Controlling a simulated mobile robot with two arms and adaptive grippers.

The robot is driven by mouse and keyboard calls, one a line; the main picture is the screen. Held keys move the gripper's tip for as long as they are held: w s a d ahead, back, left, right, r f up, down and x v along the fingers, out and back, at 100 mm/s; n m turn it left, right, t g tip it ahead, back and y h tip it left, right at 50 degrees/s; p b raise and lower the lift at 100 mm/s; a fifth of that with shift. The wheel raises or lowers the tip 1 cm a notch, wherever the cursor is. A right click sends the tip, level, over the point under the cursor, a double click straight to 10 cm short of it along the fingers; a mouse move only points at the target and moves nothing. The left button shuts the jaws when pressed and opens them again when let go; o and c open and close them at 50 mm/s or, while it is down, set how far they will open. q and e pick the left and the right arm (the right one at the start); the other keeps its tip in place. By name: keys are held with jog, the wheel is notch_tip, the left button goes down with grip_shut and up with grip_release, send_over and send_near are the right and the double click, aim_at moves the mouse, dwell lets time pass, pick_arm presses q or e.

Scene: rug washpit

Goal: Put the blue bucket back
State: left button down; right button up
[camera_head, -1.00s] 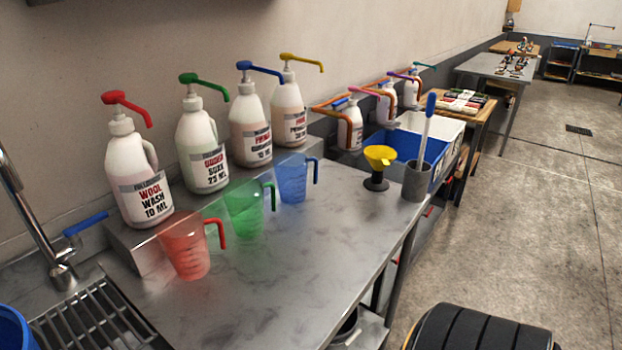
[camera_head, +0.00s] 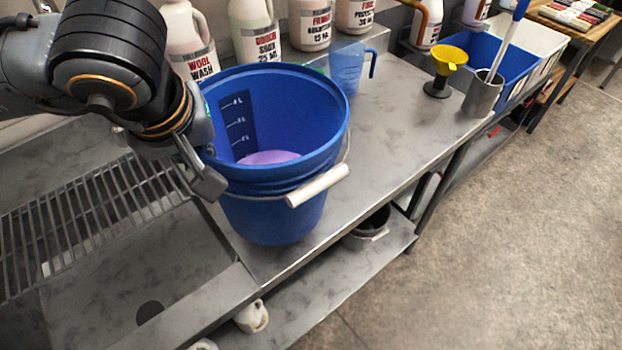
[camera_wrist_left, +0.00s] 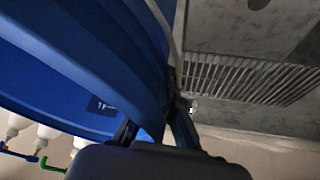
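The blue bucket (camera_head: 275,205) has measuring marks inside, some purple liquid and a wire handle with a white grip. It is upright at the counter's front edge, right of the sink; I cannot tell whether it touches the counter. My left gripper (camera_head: 203,165) is at the bucket's left rim. In the left wrist view, the bucket (camera_wrist_left: 75,65) fills the left side, and its rim passes between the fingers of my left gripper (camera_wrist_left: 155,130), which look shut on it. My right gripper is not in view.
The sink with its drain grate (camera_head: 90,215) is at left. A blue measuring jug (camera_head: 347,68), a yellow funnel (camera_head: 450,57) and a grey cup (camera_head: 483,95) stand on the steel counter (camera_head: 400,125). A lower shelf (camera_head: 330,290) holds a dark pot.

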pick_arm(q)
jog(key=s+d+r+p, duration=0.2)
jog(key=s+d+r, duration=0.2)
jog(key=d+r, duration=0.1)
jog(key=p, duration=0.2)
send_near(251, 149)
jog(key=p+x, duration=0.1)
jog(key=x, duration=0.2)
jog(key=shift+w+a, duration=0.1)
jog(key=shift+w, duration=0.15)
jog(key=shift+w+f+p, duration=0.45)
jog(key=shift+w+f, duration=0.1)
jog(key=shift+f, duration=0.05)
jog(key=f, duration=0.3)
jog(key=shift+w+p, duration=0.2)
jog(key=shift+p, duration=0.2)
jog(key=shift+f, duration=0.3)
